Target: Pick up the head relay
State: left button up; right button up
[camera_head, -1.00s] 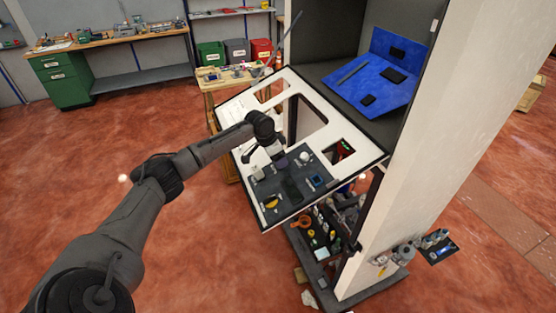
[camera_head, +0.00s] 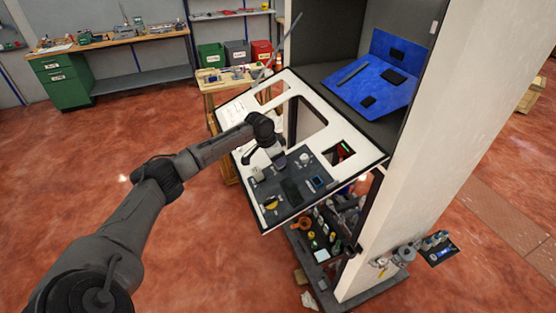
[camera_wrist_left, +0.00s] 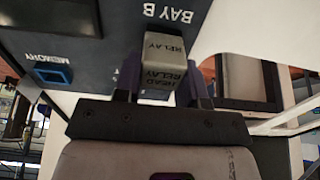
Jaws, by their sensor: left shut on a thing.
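The head relay (camera_wrist_left: 163,48) is a small pale grey block with dark lettering. In the left wrist view it sits between the two fingers of my left gripper (camera_wrist_left: 158,78), which are shut on it. Its far end is against or close to the dark panel (camera_wrist_left: 100,22) marked BAY B; I cannot tell whether they touch. In the head view my left gripper (camera_head: 281,164) is over the dark panel on the tilted white board (camera_head: 236,112), and the relay is hidden there. My right gripper is not in view.
The dark panel also carries a blue MEMORY part (camera_wrist_left: 52,74), a yellow piece (camera_head: 271,203) and a white round part (camera_head: 305,158). A blue board (camera_head: 365,75) stands in the cabinet behind. Cluttered shelf items (camera_head: 320,235) lie below the tilted board.

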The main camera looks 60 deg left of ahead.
pick_arm(q)
jog(key=shift+r, duration=0.5)
jog(key=r, duration=0.1)
jog(key=r+b, duration=0.1)
jog(key=r, duration=0.1)
jog(key=shift+w+d+r, duration=0.1)
jog(key=shift+d+r, duration=0.1)
jog(key=shift+d, duration=0.15)
jog(key=w+d+r+b, duration=0.1)
jog(key=d+r, duration=0.5)
jog(key=d, duration=0.5)
jog(key=shift+w+r+b, duration=0.25)
jog(key=shift+r+b, duration=0.05)
jog(key=o, duration=0.5)
jog(key=c, duration=0.6)
jog(key=shift+p, duration=0.65)
